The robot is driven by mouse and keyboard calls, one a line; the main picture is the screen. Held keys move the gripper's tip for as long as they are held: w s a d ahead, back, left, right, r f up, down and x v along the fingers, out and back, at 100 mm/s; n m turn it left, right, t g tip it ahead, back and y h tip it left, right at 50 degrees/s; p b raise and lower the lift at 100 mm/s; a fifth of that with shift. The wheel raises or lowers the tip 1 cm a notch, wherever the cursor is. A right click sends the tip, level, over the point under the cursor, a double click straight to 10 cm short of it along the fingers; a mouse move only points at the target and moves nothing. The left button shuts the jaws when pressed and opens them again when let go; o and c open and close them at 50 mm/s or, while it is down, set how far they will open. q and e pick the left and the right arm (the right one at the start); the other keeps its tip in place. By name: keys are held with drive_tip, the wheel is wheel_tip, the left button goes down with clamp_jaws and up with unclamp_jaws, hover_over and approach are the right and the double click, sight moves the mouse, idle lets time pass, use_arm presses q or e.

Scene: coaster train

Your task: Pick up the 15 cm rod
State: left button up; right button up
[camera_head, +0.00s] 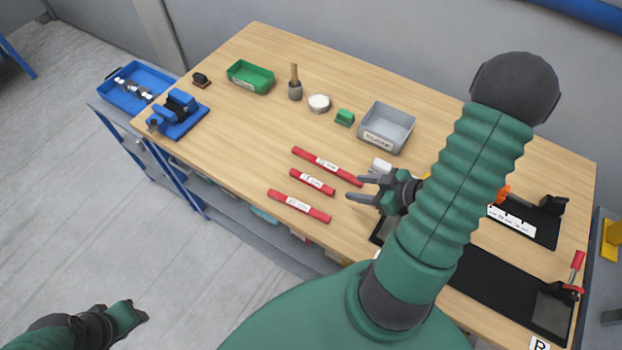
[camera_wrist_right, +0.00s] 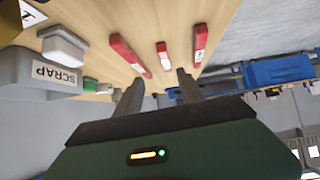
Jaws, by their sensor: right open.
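Three red rods with white labels lie apart, side by side, on the wooden table. The middle rod (camera_head: 312,182) is the shortest and looks like the 15 cm one; its label is too blurred to read surely. It also shows in the right wrist view (camera_wrist_right: 164,56), between the other two. The far rod (camera_head: 326,166) is the longest, and the near rod (camera_head: 299,206) is medium. My right gripper (camera_head: 362,189) is open and empty, just right of the rods, its fingers pointing towards them.
A grey SCRAP bin (camera_head: 386,128), a green block (camera_head: 345,117), a white round pot (camera_head: 319,103) and a green tray (camera_head: 250,77) stand behind the rods. A blue vise (camera_head: 178,115) is at the left. Black fixtures (camera_head: 510,285) lie right. The table left of the rods is clear.

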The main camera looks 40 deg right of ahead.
drive_tip(key=s, duration=0.1)
drive_tip(key=b, duration=0.1)
approach(314, 181)
drive_tip(key=f, duration=0.1)
drive_tip(key=w+a+f, duration=0.1)
drive_tip(key=shift+w+a+f+t, duration=0.3)
drive_tip(key=shift+w+f+t, duration=0.1)
drive_tip(key=x, duration=0.3)
drive_tip(key=d+x, duration=0.1)
drive_tip(key=x, duration=0.1)
drive_tip(key=shift+w+a, duration=0.1)
drive_tip(key=shift+w, duration=0.35)
drive_tip(key=shift+w+f, duration=0.1)
drive_tip(key=shift+w, duration=0.1)
drive_tip(key=shift+a, duration=0.15)
clamp_jaws()
